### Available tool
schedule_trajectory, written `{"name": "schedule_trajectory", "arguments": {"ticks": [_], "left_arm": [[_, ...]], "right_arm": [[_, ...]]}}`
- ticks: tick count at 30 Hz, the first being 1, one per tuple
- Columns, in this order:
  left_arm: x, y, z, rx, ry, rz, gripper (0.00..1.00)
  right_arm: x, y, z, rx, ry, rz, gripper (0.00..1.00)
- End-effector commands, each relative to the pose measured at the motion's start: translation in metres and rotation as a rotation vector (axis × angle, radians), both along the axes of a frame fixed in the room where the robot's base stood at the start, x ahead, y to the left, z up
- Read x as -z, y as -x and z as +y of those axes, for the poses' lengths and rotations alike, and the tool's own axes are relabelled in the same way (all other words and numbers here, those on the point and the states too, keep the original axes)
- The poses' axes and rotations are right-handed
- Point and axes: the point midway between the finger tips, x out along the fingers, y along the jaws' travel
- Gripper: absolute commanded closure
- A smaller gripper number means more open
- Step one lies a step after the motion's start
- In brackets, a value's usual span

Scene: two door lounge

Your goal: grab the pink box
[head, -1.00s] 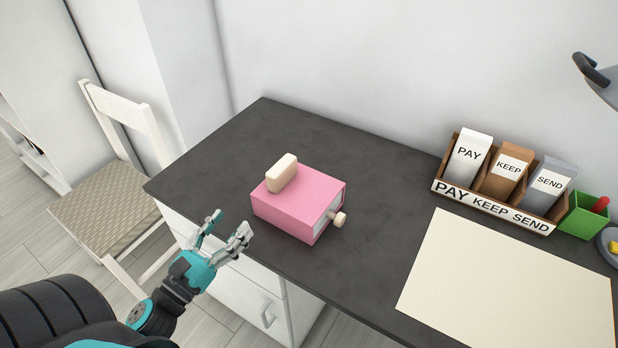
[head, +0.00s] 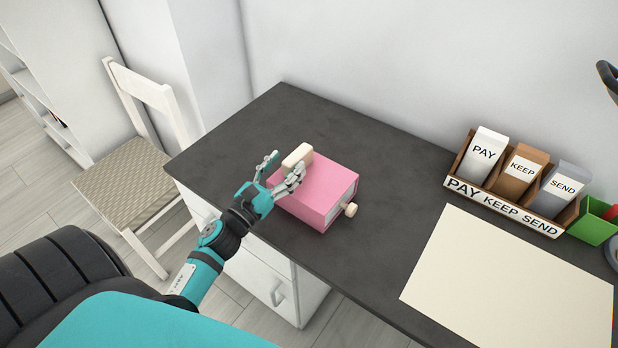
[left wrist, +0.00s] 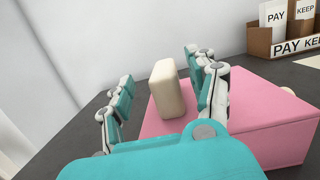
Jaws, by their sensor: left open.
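The pink box (head: 325,190) sits on the dark desk, with a cream block-shaped handle (head: 297,156) on its top and a cream knob (head: 350,210) on its front side. My left gripper (head: 281,170) is open at the box's left end, with its fingers on either side of the handle. In the left wrist view the handle (left wrist: 167,88) stands between the open fingers, and the pink box (left wrist: 265,125) spreads below and to the right. I cannot tell whether any finger touches the handle. My right gripper is not in view.
The dark desk (head: 400,180) has free room behind and right of the box. A cream sheet (head: 510,275) lies at the right. A wooden sorter (head: 500,207) and a green cup (head: 592,228) stand behind it. A white chair (head: 140,160) stands left of the desk.

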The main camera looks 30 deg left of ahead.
Motion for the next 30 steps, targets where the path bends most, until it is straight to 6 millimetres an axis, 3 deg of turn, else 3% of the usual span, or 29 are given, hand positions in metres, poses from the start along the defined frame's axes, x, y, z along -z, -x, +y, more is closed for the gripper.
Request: {"name": "schedule_trajectory", "arguments": {"ticks": [8,17,30], "left_arm": [[-0.003,-0.04,-0.006,0.001,0.001,-0.003,0.41],[-0.001,-0.045,-0.007,0.001,0.001,0.0,0.41],[-0.001,-0.045,-0.007,0.001,0.001,0.0,0.98]], "right_arm": [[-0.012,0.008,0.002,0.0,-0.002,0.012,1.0],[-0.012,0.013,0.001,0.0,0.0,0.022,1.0],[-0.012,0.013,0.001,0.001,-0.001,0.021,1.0]]}}
